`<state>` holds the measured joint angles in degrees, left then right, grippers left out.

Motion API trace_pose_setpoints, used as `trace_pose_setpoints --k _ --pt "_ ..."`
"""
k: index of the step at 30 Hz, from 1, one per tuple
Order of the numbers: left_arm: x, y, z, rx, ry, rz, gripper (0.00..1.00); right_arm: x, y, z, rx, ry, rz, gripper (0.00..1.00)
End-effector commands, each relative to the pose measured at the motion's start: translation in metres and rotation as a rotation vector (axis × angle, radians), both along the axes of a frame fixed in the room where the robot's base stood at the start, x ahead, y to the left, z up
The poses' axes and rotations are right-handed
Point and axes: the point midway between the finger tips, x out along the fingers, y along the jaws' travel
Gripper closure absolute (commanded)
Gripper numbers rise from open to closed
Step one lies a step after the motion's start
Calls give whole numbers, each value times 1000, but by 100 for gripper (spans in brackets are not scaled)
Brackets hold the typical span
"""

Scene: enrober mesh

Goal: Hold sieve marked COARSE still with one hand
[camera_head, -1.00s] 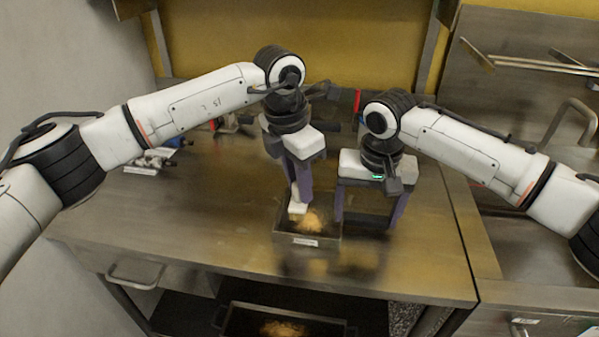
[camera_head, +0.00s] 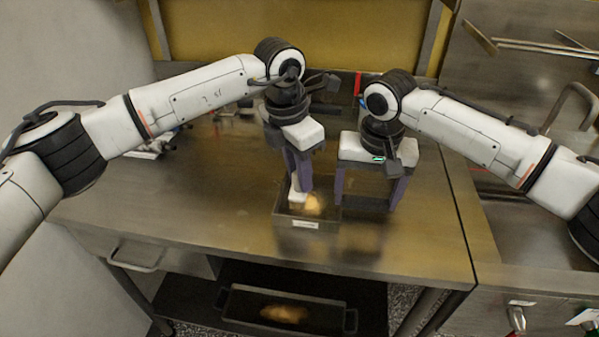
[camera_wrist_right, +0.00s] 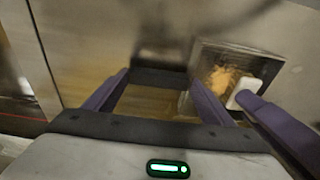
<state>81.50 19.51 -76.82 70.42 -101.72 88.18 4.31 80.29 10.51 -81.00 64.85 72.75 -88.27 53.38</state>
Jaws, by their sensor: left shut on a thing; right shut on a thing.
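The sieve (camera_head: 305,224) is a small dark box with a pale label on its front, too small to read; orange-brown stuff lies inside. It also shows in the right wrist view (camera_wrist_right: 203,58). My left gripper (camera_head: 299,185) points down over the sieve, shut on a white block (camera_head: 298,196) whose lower end is inside the box by the orange-brown stuff. My right gripper (camera_head: 368,200) is at the sieve's right side, its fingers wide apart, with a dark bar (camera_wrist_right: 162,77) between the fingertips. How the bar joins the sieve is hard to see.
A dark tray (camera_head: 250,320) with orange-brown stuff is on the shelf below the steel table (camera_head: 190,225). Small items (camera_head: 150,150) lie at the table's back left. The table's left front is clear. A steel unit with a curved handle (camera_head: 572,100) stands at right.

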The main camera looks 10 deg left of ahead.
Motion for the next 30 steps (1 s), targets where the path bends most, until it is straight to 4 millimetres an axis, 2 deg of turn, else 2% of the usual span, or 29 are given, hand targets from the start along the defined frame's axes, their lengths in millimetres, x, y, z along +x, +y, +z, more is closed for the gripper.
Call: trace_pose_setpoints --k 20,30 --pt "0 -1 -8 0 0 0 97 0 0 1 1 -1 0 48" --pt "0 -18 -7 0 0 -1 97 0 0 1 1 -1 0 48"
